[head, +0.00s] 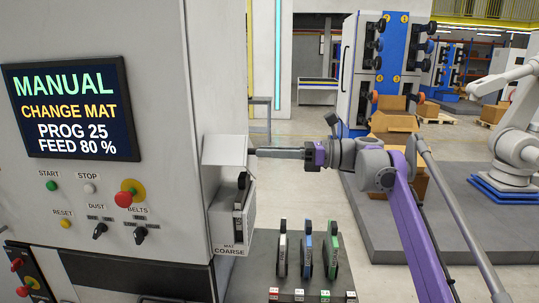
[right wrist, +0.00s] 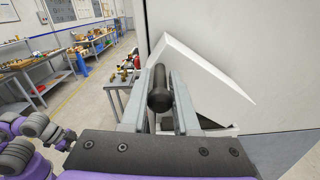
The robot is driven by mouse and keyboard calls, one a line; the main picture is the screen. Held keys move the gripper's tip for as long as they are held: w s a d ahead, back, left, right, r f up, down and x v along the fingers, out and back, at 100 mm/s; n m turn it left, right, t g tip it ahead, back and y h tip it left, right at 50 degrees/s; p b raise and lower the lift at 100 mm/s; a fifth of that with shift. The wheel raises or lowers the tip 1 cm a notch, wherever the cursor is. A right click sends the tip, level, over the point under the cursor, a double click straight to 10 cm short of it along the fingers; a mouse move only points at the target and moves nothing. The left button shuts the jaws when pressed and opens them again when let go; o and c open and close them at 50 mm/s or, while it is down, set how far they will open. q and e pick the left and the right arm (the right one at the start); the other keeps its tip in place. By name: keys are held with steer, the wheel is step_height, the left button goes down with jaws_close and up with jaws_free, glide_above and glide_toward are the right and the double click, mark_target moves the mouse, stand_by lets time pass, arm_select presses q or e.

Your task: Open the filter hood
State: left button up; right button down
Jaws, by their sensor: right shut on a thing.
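The filter hood (head: 224,150) is a pale grey cover on the small box (head: 232,226) marked MAT COARSE, on the machine's right side. It stands tilted up, with a dark opening below it. In the right wrist view the hood (right wrist: 195,80) shows as a white wedge beside the machine wall. My right gripper (head: 256,152) reaches in from the right at the hood's outer edge. In the right wrist view its fingers (right wrist: 159,84) are shut on a black round-ended handle (right wrist: 159,98). Where the handle joins the hood is hidden.
The machine's control panel with a screen (head: 66,110) is at the left. Below the box, several coloured upright discs (head: 307,250) stand in a rack. A white robot arm (head: 515,130) stands farther right.

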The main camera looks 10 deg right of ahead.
steer(key=c, duration=0.8)
jaws_free()
steer(key=s+d, duration=0.2)
steer(key=d, duration=0.8)
steer(key=shift+d, duration=0.3)
